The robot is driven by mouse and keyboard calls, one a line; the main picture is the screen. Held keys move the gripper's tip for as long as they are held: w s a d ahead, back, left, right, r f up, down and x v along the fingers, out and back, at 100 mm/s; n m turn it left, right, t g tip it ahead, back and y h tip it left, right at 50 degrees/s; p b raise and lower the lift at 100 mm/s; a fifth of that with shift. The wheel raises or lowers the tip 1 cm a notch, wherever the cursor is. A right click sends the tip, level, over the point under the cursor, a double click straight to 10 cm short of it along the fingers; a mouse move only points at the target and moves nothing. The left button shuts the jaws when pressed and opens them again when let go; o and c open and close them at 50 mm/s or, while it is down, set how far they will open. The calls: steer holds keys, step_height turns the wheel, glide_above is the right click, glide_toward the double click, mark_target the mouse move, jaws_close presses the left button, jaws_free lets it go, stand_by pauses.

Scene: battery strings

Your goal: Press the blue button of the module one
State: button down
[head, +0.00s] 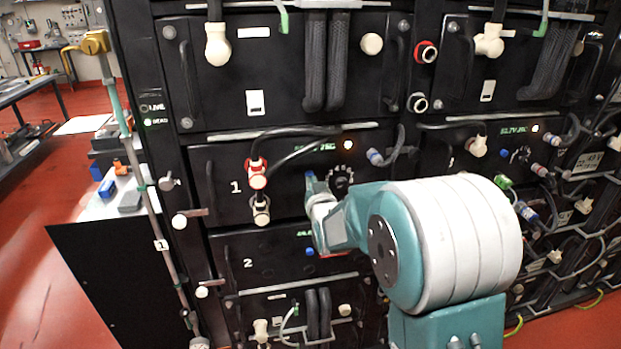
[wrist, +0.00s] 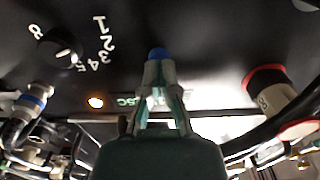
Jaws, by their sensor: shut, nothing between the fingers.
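Module one (head: 225,165) is a black panel marked "1" in the rack, with a lit display and an orange light. Its blue button (head: 309,175) shows just past my fingertips in the head view. My gripper (head: 313,186) is shut and empty, and points at the panel. In the wrist view the blue button (wrist: 157,53) sits right at the tips of my gripper (wrist: 158,70), partly covered by them. I cannot tell whether the tips touch it or whether it is pressed in.
A numbered rotary knob (wrist: 60,48) is beside the button. A red-ringed plug (head: 257,173) with black cables is to the left in the head view. Module two (head: 225,245) is below, with its own blue button (head: 309,252). A pole (head: 160,235) stands left of the rack.

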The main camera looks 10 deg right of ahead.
steer(key=s, duration=0.7)
stand_by(0.5)
steer(key=s+g, duration=1.2)
steer(key=s, duration=2)
steer(key=shift+r, duration=0.35)
steer(key=shift+d, duration=0.1)
stand_by(1.0)
